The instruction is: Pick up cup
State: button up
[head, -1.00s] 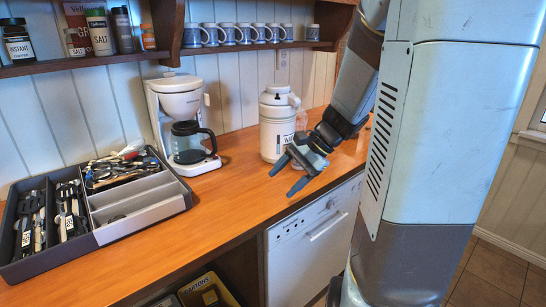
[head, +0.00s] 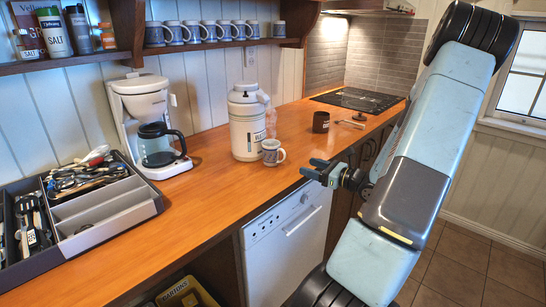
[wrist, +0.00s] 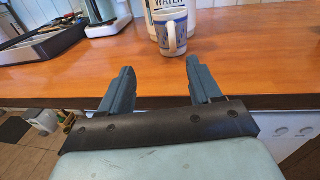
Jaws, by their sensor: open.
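A pale mug with a blue pattern (head: 272,152) stands upright on the wooden counter, in front of the white water jug.
The white water jug (head: 247,135) stands close behind the cup. A dark mug (head: 321,122) and a cooktop (head: 358,100) are farther right. A coffee maker (head: 145,110) and a utensil tray (head: 110,222) are on the left. Several mugs line the shelf (head: 215,45).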

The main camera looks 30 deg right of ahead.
aim_at(284, 156)
jog(key=shift+m+h, duration=0.3)
jog(key=shift+m, duration=0.2)
jog(key=x, duration=0.5)
jog(key=d+x, duration=0.1)
jog(key=x, duration=0.1)
jog(key=shift+w+a+f, duration=0.15)
jog(key=shift+w, duration=0.45)
jog(key=shift+d+x, duration=0.15)
jog(key=shift+x, duration=1.2)
jog(key=shift+d+x, duration=0.15)
jog(key=shift+x, duration=1.2)
jog(key=shift+w+r, duration=0.15)
jog(key=shift+r, duration=0.05)
jog(key=shift+c, duration=0.2)
grip_shut()
